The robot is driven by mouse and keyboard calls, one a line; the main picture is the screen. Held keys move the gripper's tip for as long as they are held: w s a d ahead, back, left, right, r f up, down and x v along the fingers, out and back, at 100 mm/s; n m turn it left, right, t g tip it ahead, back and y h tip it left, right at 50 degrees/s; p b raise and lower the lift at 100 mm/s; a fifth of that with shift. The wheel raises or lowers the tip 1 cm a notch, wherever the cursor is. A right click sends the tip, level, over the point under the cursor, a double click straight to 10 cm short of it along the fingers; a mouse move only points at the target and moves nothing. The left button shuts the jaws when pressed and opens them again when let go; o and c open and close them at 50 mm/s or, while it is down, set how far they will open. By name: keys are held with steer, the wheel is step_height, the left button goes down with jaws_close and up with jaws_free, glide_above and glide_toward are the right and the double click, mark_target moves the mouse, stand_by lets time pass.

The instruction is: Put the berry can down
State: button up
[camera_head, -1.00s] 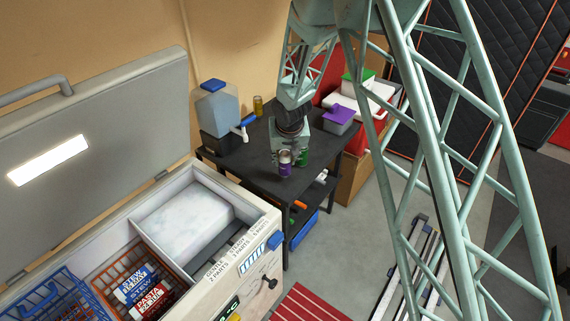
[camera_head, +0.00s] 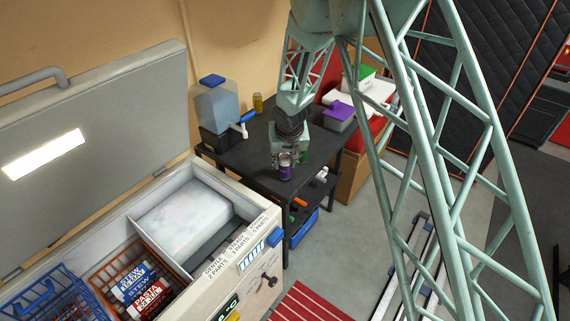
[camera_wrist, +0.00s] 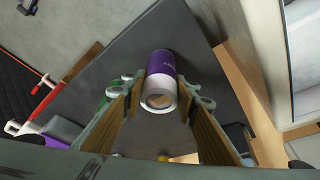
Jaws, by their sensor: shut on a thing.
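The berry can is the purple can with a silver end (camera_head: 285,172), at the front corner of the dark table (camera_head: 250,160). My gripper (camera_head: 286,160) reaches over the table and covers the can's upper part in the head view. In the wrist view, the fingers of my gripper (camera_wrist: 160,90) stand on both sides of the can (camera_wrist: 161,66) and are shut on it. The can's pale round end faces the wrist camera. I cannot tell whether its base touches the tabletop.
A purple-lidded box (camera_head: 340,114) is at the right. An open cooler (camera_head: 150,255) stands at the front left.

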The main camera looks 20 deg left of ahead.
steer(key=shift+f, duration=0.1)
stand_by(0.3)
steer(key=o, duration=0.9)
steer(key=shift+o, duration=0.2)
steer(key=shift+r, duration=0.2)
steer(key=shift+s+r, duration=0.2)
steer(key=shift+r, duration=0.4)
steer(key=p+v, duration=0.2)
steer(key=v, duration=0.8)
steer(key=shift+s+d+r, duration=0.2)
steer(key=shift+r, duration=0.1)
